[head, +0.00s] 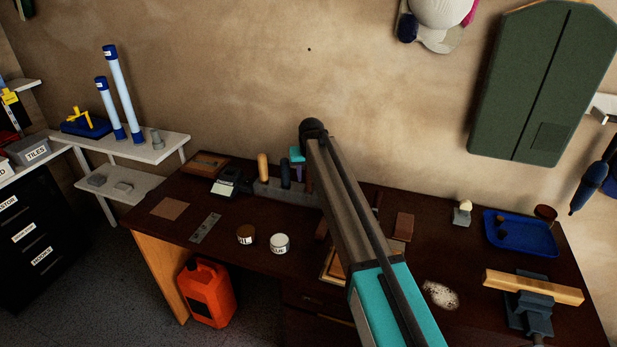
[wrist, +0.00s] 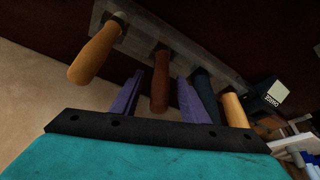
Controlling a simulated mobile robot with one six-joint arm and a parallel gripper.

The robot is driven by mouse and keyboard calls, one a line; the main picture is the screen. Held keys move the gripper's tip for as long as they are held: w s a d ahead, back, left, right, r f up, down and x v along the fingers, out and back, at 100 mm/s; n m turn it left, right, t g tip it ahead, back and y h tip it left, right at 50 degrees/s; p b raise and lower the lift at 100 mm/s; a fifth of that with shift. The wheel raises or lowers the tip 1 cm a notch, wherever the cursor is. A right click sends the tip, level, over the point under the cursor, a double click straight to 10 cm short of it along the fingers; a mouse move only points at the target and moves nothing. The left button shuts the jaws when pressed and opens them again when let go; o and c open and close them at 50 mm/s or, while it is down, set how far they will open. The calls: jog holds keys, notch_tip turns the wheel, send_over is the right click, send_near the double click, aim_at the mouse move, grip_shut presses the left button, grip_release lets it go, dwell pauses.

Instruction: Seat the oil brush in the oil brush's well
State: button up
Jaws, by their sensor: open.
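A grey rack (head: 270,191) stands at the back of the bench against the wall, with several handles upright in it. The wrist view shows a reddish-brown handle (wrist: 160,82) standing in the rack (wrist: 138,38), between my gripper's two purple fingers. My gripper (wrist: 160,82) is open, with a finger on each side of that handle; I cannot tell whether either touches it. Beside it are a tan handle (wrist: 93,52), a dark blue handle (wrist: 204,84) and a yellow-tan handle (wrist: 234,110). No label shows which is the oil brush; the lower ends and wells are hidden.
A dark block with a pale label (wrist: 268,96) sits beyond the rack's end. Two round tins (head: 245,234) (head: 280,243) stand on the bench front. A blue tray (head: 535,235) and a vise (head: 528,308) are at right. My arm hides the bench's middle.

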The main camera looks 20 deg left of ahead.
jog(key=b+v, duration=0.2)
jog(key=v, duration=1.1)
jog(key=shift+b, duration=0.3)
dwell(0.5)
